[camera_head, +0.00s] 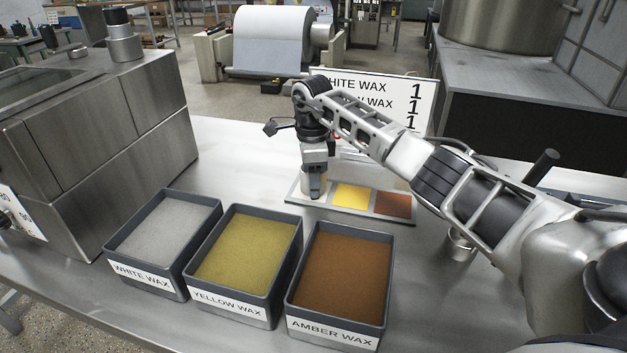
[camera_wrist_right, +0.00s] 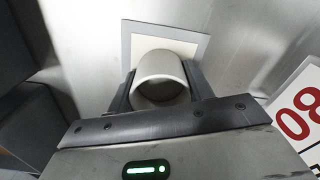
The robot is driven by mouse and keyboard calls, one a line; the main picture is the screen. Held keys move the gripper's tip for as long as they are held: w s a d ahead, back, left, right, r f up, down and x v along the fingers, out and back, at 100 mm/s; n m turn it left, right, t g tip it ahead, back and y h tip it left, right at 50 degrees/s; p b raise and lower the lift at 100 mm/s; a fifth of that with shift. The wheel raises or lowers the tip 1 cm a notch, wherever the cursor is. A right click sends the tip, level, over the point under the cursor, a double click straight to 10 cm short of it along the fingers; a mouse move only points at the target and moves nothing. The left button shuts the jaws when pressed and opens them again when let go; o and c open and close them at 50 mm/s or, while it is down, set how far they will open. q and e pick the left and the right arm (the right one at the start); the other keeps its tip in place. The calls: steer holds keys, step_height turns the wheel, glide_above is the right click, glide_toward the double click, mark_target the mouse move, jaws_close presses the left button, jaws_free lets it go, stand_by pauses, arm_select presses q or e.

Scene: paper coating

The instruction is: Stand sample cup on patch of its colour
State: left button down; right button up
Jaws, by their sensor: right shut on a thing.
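My right gripper (camera_head: 315,186) is shut on the pale sample cup (camera_wrist_right: 160,68), with one finger on each side of it. The cup's open top shows in the right wrist view; its contents are in shadow. Gripper and cup are at the left end of the patch board (camera_head: 330,207), over the white patch (camera_wrist_right: 185,43). I cannot tell whether the cup's base touches the patch. The yellow patch (camera_head: 351,196) and the amber patch (camera_head: 393,204) lie bare to the right. My left gripper is not in view.
White (camera_head: 168,229), yellow (camera_head: 245,252) and amber (camera_head: 343,273) wax trays stand in front of the board. A lettered sign (camera_head: 400,100) stands behind it, and a steel machine (camera_head: 95,150) at the left. A small metal cup (camera_head: 461,244) is partly hidden by my right arm.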

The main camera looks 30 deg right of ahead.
steer(key=shift+f, duration=0.2)
steer(key=o, duration=1)
steer(key=shift+c, duration=0.2)
step_height(320, 180, up, 12)
steer(key=shift+r+b, duration=0.25)
steer(key=shift+b, duration=0.15)
steer(key=shift+f, duration=0.1)
